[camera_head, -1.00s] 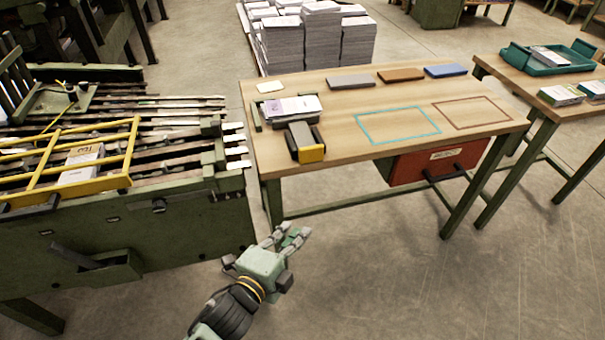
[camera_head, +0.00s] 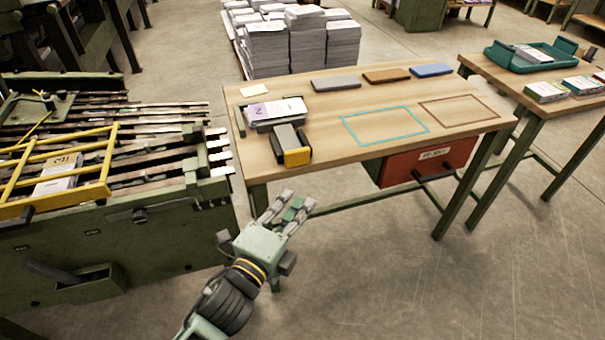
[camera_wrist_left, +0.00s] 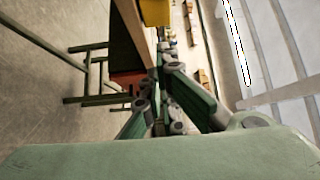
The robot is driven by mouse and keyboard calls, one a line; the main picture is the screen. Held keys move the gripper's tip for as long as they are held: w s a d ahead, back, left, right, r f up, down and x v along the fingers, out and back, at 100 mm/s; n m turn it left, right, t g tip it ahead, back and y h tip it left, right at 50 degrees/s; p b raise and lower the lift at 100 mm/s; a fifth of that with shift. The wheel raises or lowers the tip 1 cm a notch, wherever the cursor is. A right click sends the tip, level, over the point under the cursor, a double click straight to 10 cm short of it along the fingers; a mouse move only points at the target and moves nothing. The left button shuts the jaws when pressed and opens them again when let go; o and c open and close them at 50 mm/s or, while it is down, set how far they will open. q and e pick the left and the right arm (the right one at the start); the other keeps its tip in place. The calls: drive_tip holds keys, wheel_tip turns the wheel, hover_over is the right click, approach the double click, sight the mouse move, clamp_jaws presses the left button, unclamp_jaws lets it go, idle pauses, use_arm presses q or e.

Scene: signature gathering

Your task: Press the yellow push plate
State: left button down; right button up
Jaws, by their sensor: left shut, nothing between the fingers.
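The yellow push plate (camera_head: 297,157) is the near end of a dark grey block device (camera_head: 287,138) on the near left part of the wooden table. A stack of printed sheets (camera_head: 276,111) lies just behind the device. My left gripper (camera_head: 297,204) is shut and empty, in front of the table's near edge and below the plate in the head view, apart from it. In the left wrist view, a yellow surface, likely the plate (camera_wrist_left: 155,12), shows at the top, beyond the gripper fingers (camera_wrist_left: 170,95). My right gripper is not in view.
The wooden table (camera_head: 345,95) carries grey, brown and blue pads and teal and brown outlined rectangles. A red drawer (camera_head: 405,166) hangs under it. A green machine with a yellow frame (camera_head: 60,170) stands close at the left. Floor in front is clear.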

sight(299, 159)
use_arm(q)
drive_tip(key=w, duration=0.3)
drive_tip(key=w+d, duration=0.1)
drive_tip(key=w, duration=0.5)
drive_tip(key=shift+w+d+b, duration=0.1)
drive_tip(key=shift+d+b, duration=0.15)
drive_tip(key=shift+b, duration=0.1)
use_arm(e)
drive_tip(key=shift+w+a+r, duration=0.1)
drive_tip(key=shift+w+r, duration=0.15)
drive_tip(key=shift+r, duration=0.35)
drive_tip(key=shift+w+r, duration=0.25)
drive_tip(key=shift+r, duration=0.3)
use_arm(q)
drive_tip(key=w, duration=0.1)
drive_tip(key=w+a, duration=0.1)
drive_tip(key=w, duration=0.1)
drive_tip(key=shift+w+a, duration=0.1)
drive_tip(key=shift+w, duration=0.1)
drive_tip(key=shift+w+a, duration=0.1)
drive_tip(key=shift+w, duration=0.05)
drive_tip(key=shift+r, duration=0.1)
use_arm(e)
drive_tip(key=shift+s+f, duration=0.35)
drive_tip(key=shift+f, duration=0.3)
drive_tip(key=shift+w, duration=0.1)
